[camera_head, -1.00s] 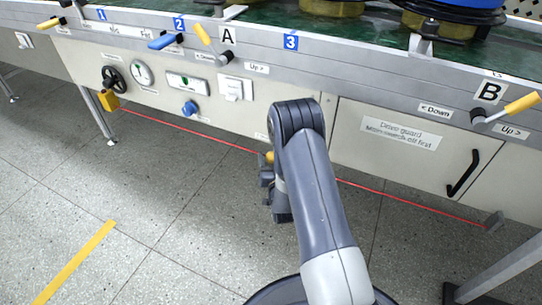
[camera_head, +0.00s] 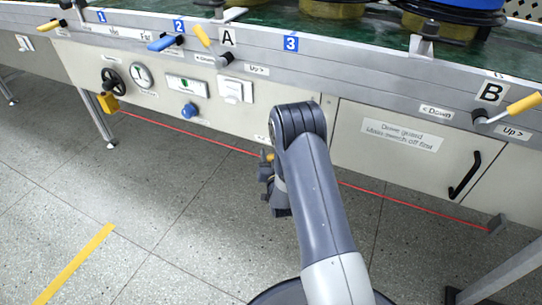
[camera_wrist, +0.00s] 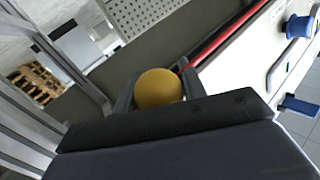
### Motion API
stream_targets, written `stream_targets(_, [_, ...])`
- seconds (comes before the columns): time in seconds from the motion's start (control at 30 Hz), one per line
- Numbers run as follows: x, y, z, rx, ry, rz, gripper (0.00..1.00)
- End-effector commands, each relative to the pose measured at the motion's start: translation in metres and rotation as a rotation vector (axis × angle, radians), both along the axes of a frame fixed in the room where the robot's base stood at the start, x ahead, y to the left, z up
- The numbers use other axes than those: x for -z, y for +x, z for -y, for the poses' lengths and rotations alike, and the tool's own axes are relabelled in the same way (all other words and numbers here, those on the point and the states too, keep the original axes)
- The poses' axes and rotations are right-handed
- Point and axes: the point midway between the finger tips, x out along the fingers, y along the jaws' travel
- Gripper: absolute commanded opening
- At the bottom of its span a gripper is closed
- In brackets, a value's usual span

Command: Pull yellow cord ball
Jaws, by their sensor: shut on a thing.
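The yellow cord ball (camera_wrist: 158,90) sits between the two fingers of my gripper (camera_wrist: 157,82) in the wrist view, and the fingers are shut on it. A red cord (camera_wrist: 212,45) runs from beside the ball to the upper right. In the head view the ball (camera_head: 264,155) shows only as a small yellow patch beside my gripper (camera_head: 267,168), mostly hidden by my arm. The red cord (camera_head: 190,133) stretches low along the bench front, passing behind my arm.
The bench front carries a black handwheel (camera_head: 114,81), a blue knob (camera_head: 189,110), a yellow-handled lever (camera_head: 510,109) and a door with a black handle (camera_head: 464,174). A grey block (camera_head: 497,224) is at the cord's right end. The floor at left is clear.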

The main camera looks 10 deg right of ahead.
Motion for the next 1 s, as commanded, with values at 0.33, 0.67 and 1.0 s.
stream_targets(0.33, [0.000, 0.000, 0.000, 0.000, 0.000, -0.001, 0.00])
stream_targets(0.67, [0.002, -0.032, -0.024, -0.003, 0.001, -0.004, 0.00])
stream_targets(1.0, [0.001, -0.038, -0.027, -0.002, -0.001, -0.004, 0.00])
